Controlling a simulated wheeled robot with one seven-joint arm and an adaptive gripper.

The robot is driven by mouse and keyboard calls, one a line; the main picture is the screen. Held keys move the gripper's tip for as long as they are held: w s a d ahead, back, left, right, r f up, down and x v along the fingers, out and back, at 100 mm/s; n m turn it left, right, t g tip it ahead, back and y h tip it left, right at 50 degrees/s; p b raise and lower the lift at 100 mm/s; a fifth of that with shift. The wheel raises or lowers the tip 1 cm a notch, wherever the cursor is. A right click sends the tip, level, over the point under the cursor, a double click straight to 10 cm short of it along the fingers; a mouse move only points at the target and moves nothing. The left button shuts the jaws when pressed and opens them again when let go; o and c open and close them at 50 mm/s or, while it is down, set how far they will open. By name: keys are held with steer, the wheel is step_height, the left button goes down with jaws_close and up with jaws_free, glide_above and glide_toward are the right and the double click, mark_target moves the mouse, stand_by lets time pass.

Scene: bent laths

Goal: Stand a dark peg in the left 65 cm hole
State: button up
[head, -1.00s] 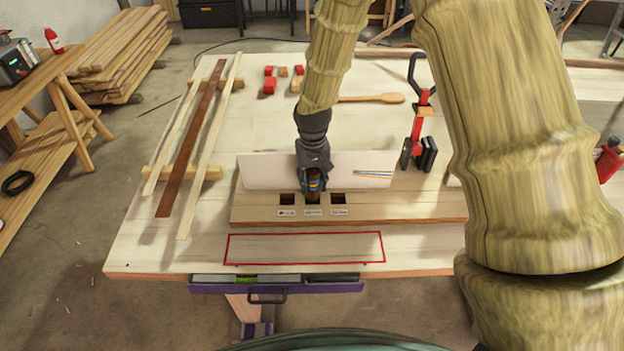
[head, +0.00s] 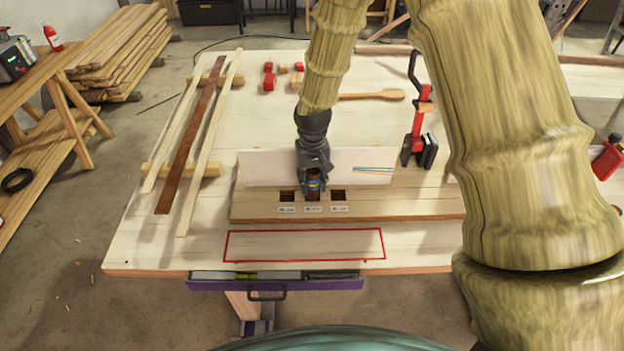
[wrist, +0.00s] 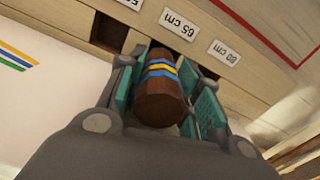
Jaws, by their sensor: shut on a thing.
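My gripper (head: 313,186) is shut on a dark brown peg (wrist: 159,101) with yellow and blue bands. The peg's round end faces the wrist camera, between the teal finger pads. My gripper is at the middle of three square holes in the wooden board (head: 400,203). The 65 cm label (wrist: 179,24) is just beyond the peg in the wrist view. The peg's lower end is hidden, so I cannot tell how deep it sits. The left hole (head: 287,196) and right hole (head: 338,195) look empty in the head view.
A white panel (head: 265,169) stands behind the holes, with coloured stripes at its right. A red-black clamp (head: 421,125) stands to the right. A dark lath (head: 190,140) and two pale laths lie on blocks at left. A red-outlined area (head: 305,245) in front is clear.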

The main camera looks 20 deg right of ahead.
steer(key=shift+f, duration=0.3)
steer(key=o, duration=1.1)
steer(key=shift+r, duration=0.15)
steer(key=shift+r+p, duration=3.1)
steer(key=shift+r, duration=1.35)
steer(key=shift+f, duration=0.1)
